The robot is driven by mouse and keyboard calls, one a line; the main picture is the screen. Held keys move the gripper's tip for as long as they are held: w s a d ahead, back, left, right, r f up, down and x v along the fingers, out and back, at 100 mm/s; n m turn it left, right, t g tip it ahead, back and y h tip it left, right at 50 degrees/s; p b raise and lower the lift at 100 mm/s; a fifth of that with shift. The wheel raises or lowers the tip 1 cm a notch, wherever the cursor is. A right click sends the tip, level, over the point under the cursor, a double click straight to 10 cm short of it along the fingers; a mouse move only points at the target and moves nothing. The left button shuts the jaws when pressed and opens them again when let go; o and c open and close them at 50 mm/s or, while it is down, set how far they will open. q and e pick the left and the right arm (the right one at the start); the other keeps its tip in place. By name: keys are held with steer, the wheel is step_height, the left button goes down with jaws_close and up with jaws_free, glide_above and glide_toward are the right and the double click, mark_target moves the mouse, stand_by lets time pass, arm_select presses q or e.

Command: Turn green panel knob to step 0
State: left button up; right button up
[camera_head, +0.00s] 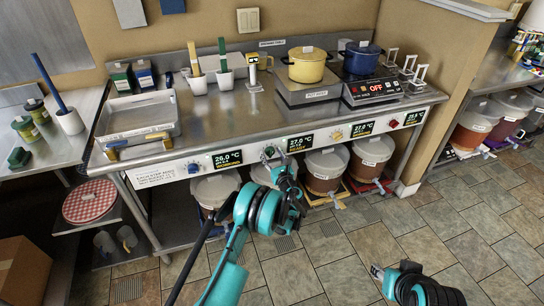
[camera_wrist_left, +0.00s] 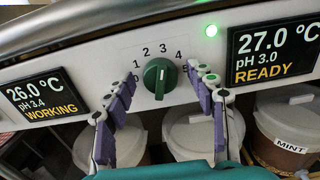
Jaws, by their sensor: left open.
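The green panel knob (camera_wrist_left: 160,78) sits on the white front panel, with a dial numbered 0 to 5 around it. Its pale mark stands roughly upright, near the 3. In the head view the green knob (camera_head: 269,152) is just beyond my left gripper (camera_head: 284,170). My left gripper is open, with purple-padded fingers at the left and right of the knob in the wrist view (camera_wrist_left: 163,80); I cannot tell whether they touch it. My right gripper (camera_head: 378,272) is low over the floor, away from the panel; its finger opening is unclear.
A lit green lamp (camera_wrist_left: 211,31) is right of the knob. Displays flank it: WORKING (camera_wrist_left: 38,98) and READY (camera_wrist_left: 272,50). A blue knob (camera_head: 193,168), yellow knob (camera_head: 336,135) and red knob (camera_head: 393,123) share the panel. Lidded buckets (camera_head: 325,168) stand beneath.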

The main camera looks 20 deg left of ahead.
arm_select(q)
steer(key=c, duration=1.1)
steer(key=shift+c, duration=0.2)
steer(key=n, duration=0.5)
steer(key=shift+s+n, duration=0.1)
steer(key=shift+n, duration=0.3)
steer(key=n, duration=0.5)
steer(key=shift+a, duration=0.15)
steer(key=n, duration=0.5)
steer(key=shift+f+n, duration=0.15)
steer(key=shift+n, duration=0.25)
steer(key=n, duration=0.4)
steer(key=shift+f+n, duration=0.1)
steer(key=shift+n, duration=0.3)
